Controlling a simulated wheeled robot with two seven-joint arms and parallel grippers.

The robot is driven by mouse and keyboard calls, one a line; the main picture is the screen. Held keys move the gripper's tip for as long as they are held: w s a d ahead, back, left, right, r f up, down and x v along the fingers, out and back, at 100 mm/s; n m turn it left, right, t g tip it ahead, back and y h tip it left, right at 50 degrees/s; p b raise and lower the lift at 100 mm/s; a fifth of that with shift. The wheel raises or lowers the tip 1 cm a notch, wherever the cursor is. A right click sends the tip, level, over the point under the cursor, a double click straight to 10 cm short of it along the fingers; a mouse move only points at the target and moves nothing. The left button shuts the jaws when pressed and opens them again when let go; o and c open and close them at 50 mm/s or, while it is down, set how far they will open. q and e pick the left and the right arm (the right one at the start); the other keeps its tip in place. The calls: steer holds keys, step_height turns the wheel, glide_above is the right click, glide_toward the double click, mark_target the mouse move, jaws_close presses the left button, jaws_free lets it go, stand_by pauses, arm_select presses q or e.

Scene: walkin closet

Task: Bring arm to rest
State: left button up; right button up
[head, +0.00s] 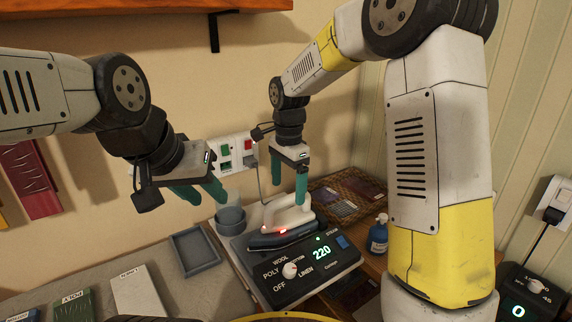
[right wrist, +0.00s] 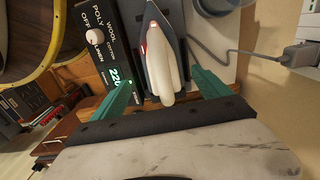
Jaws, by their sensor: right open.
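My right gripper (head: 287,200) is open and points down above the white handle of an iron (head: 292,216). In the right wrist view, its two green fingers stand apart on either side of the iron (right wrist: 162,60), with gaps to the handle. The iron rests on a dark control unit (head: 300,262), with a red light glowing near it. The unit has a dial and a green display reading 220. My left gripper (head: 204,196) hangs at the left above the table, its green fingers apart and nothing visible between them.
A grey tray (head: 195,250) and a blue-grey cup (head: 230,219) stand left of the unit. A blue bottle (head: 378,236) and a wicker basket (head: 348,194) are to its right. A grey cord (right wrist: 240,50) runs to a wall plug. A shelf (head: 110,10) hangs above.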

steer(key=s+d+r+n+t+y, duration=0.1)
steer(key=s+d+r+n+t, duration=0.1)
steer(key=s+d+r+n, duration=0.5)
steer(key=s+d+r+n+t, duration=0.2)
steer(key=s+d, duration=0.1)
steer(key=s, duration=0.4)
steer(key=s+d+r+n+t+y, duration=0.1)
steer(key=s+d+r+n+t, duration=0.1)
steer(key=s, duration=0.5)
steer(key=shift+d+r+n, duration=0.15)
steer(key=shift+d+n, duration=0.15)
steer(key=shift+d, duration=0.6)
